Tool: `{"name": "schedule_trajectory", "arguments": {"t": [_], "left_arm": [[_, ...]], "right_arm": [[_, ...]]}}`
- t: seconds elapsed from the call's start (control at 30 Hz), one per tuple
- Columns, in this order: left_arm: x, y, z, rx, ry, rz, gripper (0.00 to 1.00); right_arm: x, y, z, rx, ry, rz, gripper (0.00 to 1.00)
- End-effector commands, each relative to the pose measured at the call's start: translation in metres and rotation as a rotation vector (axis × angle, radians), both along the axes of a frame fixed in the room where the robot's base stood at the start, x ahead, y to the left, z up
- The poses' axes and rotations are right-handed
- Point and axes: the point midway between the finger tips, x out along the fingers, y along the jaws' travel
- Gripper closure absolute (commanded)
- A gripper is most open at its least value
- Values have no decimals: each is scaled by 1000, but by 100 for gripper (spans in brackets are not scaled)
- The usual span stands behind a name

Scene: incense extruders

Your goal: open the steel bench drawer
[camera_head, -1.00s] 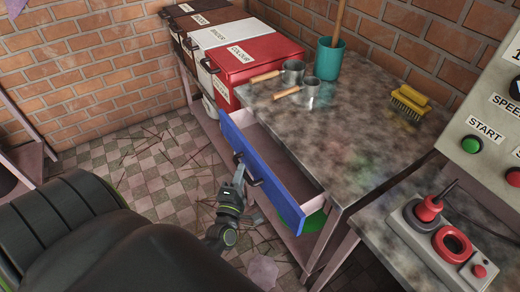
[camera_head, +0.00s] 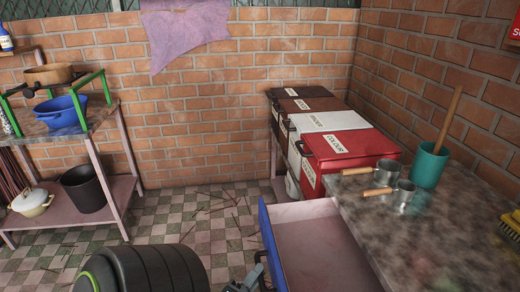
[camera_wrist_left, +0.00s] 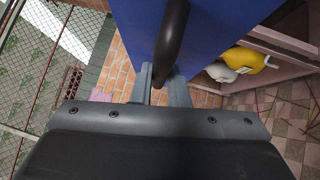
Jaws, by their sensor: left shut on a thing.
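The bench drawer stands open, with its blue front (camera_head: 270,250) pulled out from under the steel bench top (camera_head: 430,235). Its pale inside (camera_head: 322,250) looks empty where it shows. My left gripper (camera_head: 246,284) is at the outer side of the blue front, at the bottom edge of the head view, mostly cut off. In the left wrist view, its two fingers (camera_wrist_left: 160,88) are shut around the dark curved handle (camera_wrist_left: 172,40) on the blue drawer front (camera_wrist_left: 225,30). My right gripper is not in view.
Two metal cups with wooden handles (camera_head: 385,180) and a teal pot (camera_head: 429,165) stand on the bench. Labelled bins (camera_head: 345,150) stand behind the drawer. A shelf table (camera_head: 110,190) is at left. The tiled floor (camera_head: 170,225) between has scattered sticks.

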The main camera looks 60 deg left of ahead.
Motion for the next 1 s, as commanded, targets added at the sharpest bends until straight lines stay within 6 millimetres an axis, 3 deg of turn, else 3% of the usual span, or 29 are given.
{"name": "schedule_trajectory", "arguments": {"t": [0.1,0.13,0.3,0.67,0.87,1.0], "left_arm": [[0,0,0,0,0,1,100],[0,0,0,0,0,1,84],[0,0,0,0,0,1,64],[-5,-2,-2,0,1,1,64],[-34,-14,-9,-1,4,4,64],[-66,-27,-14,-2,5,4,64]], "right_arm": [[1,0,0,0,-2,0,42],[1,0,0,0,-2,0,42],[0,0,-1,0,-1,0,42],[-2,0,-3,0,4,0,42],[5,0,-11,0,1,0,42],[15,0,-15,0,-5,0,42]]}}
